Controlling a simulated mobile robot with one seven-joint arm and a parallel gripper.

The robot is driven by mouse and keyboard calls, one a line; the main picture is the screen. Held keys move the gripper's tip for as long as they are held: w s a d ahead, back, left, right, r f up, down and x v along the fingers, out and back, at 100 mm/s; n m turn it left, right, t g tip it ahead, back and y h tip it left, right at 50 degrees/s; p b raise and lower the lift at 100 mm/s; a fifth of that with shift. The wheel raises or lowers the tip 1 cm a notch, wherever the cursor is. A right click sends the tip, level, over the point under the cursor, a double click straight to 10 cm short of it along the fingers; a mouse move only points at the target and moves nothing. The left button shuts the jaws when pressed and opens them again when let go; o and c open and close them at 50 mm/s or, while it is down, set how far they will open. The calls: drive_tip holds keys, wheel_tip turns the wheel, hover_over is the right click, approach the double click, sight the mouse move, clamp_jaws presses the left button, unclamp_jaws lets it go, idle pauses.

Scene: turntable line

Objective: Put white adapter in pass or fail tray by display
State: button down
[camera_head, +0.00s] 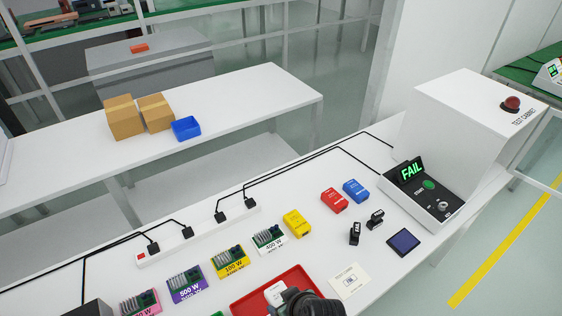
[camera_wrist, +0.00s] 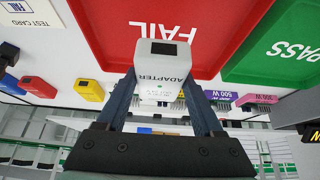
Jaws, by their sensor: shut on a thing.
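The display (camera_head: 411,171) on the test cabinet reads FAIL in green. My gripper (camera_wrist: 160,84) is shut on the white adapter (camera_wrist: 166,62), with one finger on each side of it. In the head view the adapter (camera_head: 275,292) shows over the red tray (camera_head: 248,299), partly hidden by my dark gripper (camera_head: 303,303). In the wrist view the red tray (camera_wrist: 107,30) is marked FAIL and lies behind the adapter. The green tray (camera_wrist: 256,66), marked PASS, is to its right. I cannot tell the adapter's exact height above the red tray.
A TEST CARD (camera_head: 349,281) lies right of the red tray. Yellow (camera_head: 297,223), red (camera_head: 334,200) and blue (camera_head: 356,190) boxes stand farther back. Several wattage-labelled units line the table before a power strip (camera_head: 206,235). The test cabinet (camera_head: 470,125) stands at the right.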

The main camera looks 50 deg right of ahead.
drive_tip(key=shift+f, duration=2.9)
drive_tip(key=shift+f, duration=0.2)
drive_tip(key=shift+c, duration=0.2)
unclamp_jaws()
drive_tip(key=shift+r, duration=0.15)
drive_tip(key=shift+s+r, duration=0.2)
drive_tip(key=shift+r, duration=0.3)
drive_tip(key=v, duration=1.1)
drive_tip(key=shift+p, duration=0.3)
